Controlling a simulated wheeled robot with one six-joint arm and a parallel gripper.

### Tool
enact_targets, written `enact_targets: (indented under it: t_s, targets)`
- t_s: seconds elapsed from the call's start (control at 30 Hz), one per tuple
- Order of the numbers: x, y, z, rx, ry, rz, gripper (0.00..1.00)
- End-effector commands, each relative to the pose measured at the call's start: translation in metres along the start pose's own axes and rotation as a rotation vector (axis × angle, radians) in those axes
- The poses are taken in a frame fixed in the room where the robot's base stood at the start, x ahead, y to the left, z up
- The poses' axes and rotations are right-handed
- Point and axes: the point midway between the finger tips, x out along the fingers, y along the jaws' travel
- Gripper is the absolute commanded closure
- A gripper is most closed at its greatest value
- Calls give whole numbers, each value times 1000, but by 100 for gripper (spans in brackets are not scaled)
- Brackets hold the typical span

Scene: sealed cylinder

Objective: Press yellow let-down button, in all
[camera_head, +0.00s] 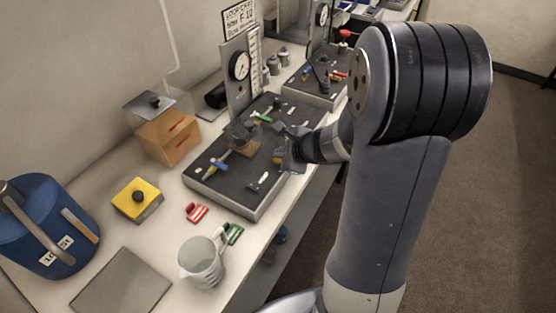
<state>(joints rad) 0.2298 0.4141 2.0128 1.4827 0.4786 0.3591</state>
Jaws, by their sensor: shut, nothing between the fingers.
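A control panel (225,191) with a dark top lies on the bench, carrying a blue lever (219,165), a green lever (262,118) and small fittings. My gripper (291,160) is shut and empty at the panel's right edge; its fingertips are small and partly hidden, and I cannot tell whether they touch anything. A yellow-brown part (246,149) shows on the panel left of my gripper, under a dark grey piece. I cannot make out for sure which fitting is the yellow let-down button. A yellow box (136,207) with a black knob stands left of the panel.
A round gauge (239,66) stands upright behind the panel. A second panel (313,88) lies farther back. An orange-brown box (168,138), a blue bucket (45,225), a clear jug (201,262), and red (196,213) and green (233,234) pieces stand on the bench.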

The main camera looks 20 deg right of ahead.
Motion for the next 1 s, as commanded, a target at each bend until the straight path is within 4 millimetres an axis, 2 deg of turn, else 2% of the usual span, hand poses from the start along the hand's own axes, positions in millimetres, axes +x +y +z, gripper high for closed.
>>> enact_targets:
  t_s: [1.0]
  targets:
    - [5,4,-4,0,0,0,100]
